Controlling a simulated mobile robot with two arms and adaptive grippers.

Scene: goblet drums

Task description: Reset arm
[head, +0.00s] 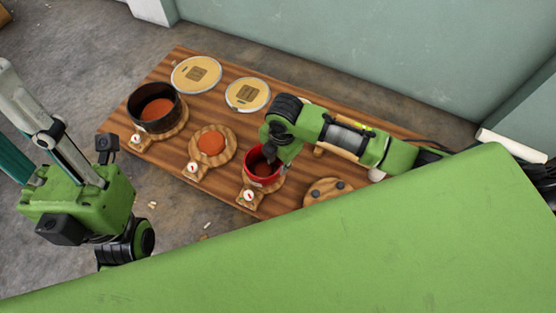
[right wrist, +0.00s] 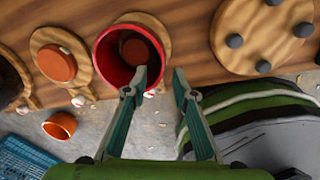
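A red drum-like pot (head: 262,179) stands on a round wooden board at the front of the wooden table (head: 225,185); it also shows in the right wrist view (right wrist: 104,62), with a brown disc inside. My right gripper (head: 270,155) is at this pot. The left one in that picture overlaps the pot's rim; contact cannot be told. My left arm's green wrist is at the left of the head view, and its gripper (head: 125,247) is dark, with its fingers not clearly visible.
A dark pot (head: 152,124) and an orange disc (head: 211,143) sit on round boards to the left. Two pale round lids (head: 196,74) lie behind. A board with dark pegs (head: 327,190) is to the right. An orange ring (right wrist: 60,125) and blue crate (right wrist: 25,160) are on the floor.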

